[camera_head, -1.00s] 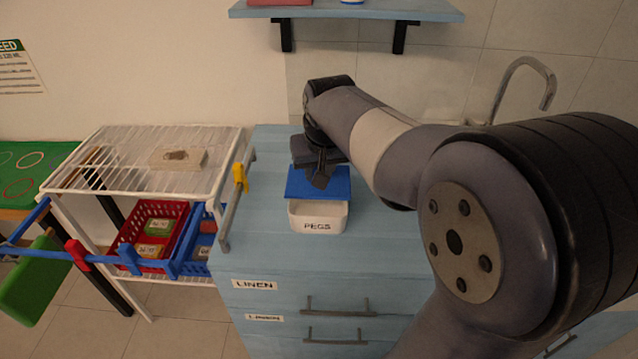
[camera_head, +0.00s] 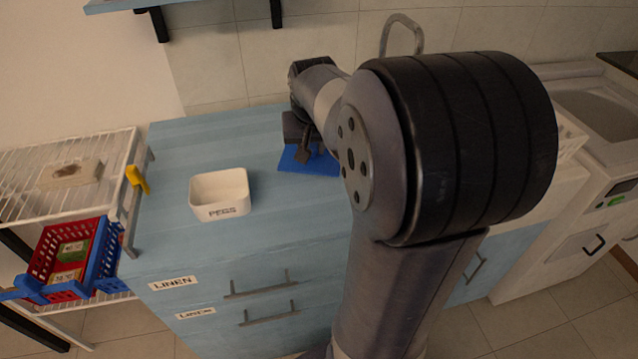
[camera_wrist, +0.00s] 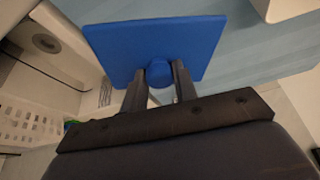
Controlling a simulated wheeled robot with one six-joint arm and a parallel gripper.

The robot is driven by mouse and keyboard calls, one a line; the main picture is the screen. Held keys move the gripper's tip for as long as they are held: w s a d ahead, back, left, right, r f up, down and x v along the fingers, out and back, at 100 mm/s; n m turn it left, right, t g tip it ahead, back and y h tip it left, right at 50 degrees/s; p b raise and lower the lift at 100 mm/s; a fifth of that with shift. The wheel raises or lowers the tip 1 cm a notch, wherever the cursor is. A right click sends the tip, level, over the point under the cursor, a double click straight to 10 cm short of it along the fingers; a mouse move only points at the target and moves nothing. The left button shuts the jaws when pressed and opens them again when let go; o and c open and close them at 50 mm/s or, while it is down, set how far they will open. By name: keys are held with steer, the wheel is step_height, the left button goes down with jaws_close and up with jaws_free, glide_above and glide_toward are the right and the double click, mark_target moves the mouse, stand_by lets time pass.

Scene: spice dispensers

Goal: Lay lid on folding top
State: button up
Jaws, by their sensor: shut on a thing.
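The lid (camera_head: 318,164) is a flat blue square with a round knob. My gripper (camera_head: 303,154) is shut on the knob, as the wrist view also shows (camera_wrist: 159,78). The lid is over the light-blue folding top (camera_head: 285,225) of the drawer cabinet, right of the white PEGS box. I cannot tell whether it touches the top or hovers just above it. My arm hides the lid's right part in the head view. The PEGS box (camera_head: 220,204) stands open on the folding top, apart from the lid.
A white wire rack (camera_head: 60,160) with a red basket (camera_head: 45,262) stands at the left. A wall shelf (camera_head: 115,5) hangs above. A sink and a white appliance are at the right. The front of the folding top is clear.

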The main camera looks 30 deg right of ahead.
step_height(320, 180, down, 9)
steer(key=shift+r, duration=0.15)
stand_by(0.4)
steer(key=shift+f+b, duration=0.25)
steer(key=shift+b, duration=0.15)
steer(key=o, duration=1)
steer(key=shift+c, duration=0.2)
steer(key=shift+r, duration=0.1)
steer(key=shift+r, duration=0.4)
steer(key=p+v, duration=0.1)
steer(key=v, duration=1)
steer(key=shift+s+a+r, duration=0.1)
steer(key=shift+s+r, duration=0.05)
steer(key=shift+r, duration=0.1)
